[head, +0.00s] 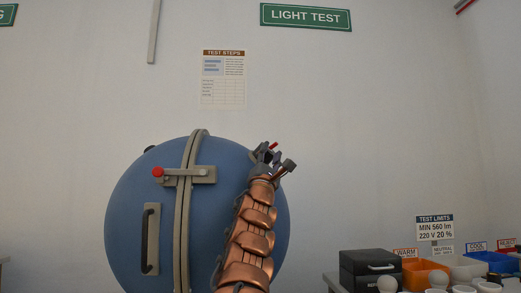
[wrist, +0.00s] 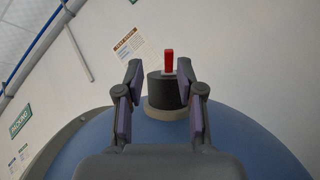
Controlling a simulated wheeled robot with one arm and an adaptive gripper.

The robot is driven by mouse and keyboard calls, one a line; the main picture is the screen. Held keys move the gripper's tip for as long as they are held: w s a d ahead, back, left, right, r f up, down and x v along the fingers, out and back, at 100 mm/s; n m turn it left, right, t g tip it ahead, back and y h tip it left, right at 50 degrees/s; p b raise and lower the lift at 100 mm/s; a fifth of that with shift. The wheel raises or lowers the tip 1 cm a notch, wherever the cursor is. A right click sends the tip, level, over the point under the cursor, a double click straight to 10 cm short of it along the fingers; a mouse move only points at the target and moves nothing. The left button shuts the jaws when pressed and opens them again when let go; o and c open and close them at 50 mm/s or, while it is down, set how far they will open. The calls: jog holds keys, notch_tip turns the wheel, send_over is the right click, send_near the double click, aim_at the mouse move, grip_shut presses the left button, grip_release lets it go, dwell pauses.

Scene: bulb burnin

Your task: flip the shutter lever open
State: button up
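The shutter lever is a small red handle (wrist: 169,60) on a dark grey cylinder (wrist: 164,92), which stands on a beige ring on the blue sphere (wrist: 90,148). In the head view, the red lever (head: 274,146) shows as a small bit behind my gripper (head: 274,160), at the upper right of the blue sphere (head: 130,215). My gripper (wrist: 162,72) is open in the wrist view, with its two fingers well apart. The lever and cylinder appear between and beyond the fingers; I cannot tell if they touch. My arm hides the sphere's right part.
A latch with a red knob (head: 158,172) and a grey handle (head: 151,238) are on the sphere's front. At lower right stand a black box (head: 368,263), an orange bin (head: 424,268) and other bins, with white bulbs.

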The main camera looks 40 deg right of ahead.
jog(key=s+a, duration=0.5)
jog(key=a, duration=0.3)
jog(key=shift+s+a, duration=0.35)
jog(key=shift+a, duration=0.05)
dwell(0.8)
dwell(0.5)
